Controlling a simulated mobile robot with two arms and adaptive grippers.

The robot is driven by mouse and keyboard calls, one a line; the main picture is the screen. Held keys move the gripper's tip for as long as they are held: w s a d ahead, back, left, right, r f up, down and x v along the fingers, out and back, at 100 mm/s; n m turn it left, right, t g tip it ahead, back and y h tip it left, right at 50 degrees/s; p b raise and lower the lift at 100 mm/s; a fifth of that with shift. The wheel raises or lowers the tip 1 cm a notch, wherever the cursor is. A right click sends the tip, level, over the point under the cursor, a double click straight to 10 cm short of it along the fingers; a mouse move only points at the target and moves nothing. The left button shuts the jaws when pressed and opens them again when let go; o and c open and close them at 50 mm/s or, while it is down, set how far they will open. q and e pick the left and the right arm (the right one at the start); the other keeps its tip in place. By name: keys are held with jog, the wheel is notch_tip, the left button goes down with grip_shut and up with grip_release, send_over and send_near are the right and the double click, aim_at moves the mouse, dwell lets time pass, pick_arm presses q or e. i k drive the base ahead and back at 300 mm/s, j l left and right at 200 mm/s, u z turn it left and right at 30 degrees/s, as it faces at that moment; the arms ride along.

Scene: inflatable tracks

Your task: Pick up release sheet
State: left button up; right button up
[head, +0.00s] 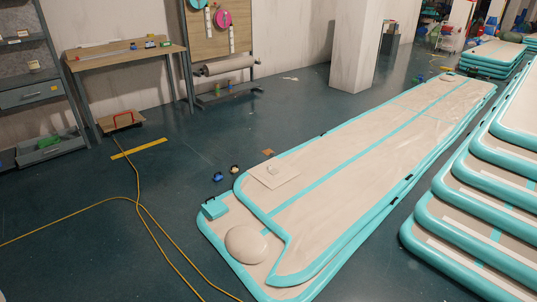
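A pale square sheet (287,180), which looks like the release sheet, lies flat on the near left part of a long beige inflatable track (350,170) with turquoise edges. A small whitish item (272,170) rests on top of the sheet. Neither of my grippers is in view.
A round beige disc (246,244) and a turquoise block (215,208) lie at the track's near end. Stacked tracks (470,225) stand at the right. A yellow hose (150,213) crosses the open floor at left. A workbench (125,58) stands against the wall.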

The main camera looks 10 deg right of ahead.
aim_at(268, 152)
jog(key=i+j+u, duration=0.25)
jog(key=i+u, duration=0.25)
jog(key=i, duration=0.2)
jog(key=i+j+u, duration=0.25)
jog(key=i, duration=0.8)
jog(key=i+u, duration=0.25)
jog(key=i, duration=1.8)
jog(key=i+j, duration=0.1)
jog(key=i, duration=0.95)
jog(key=l+z, duration=0.05)
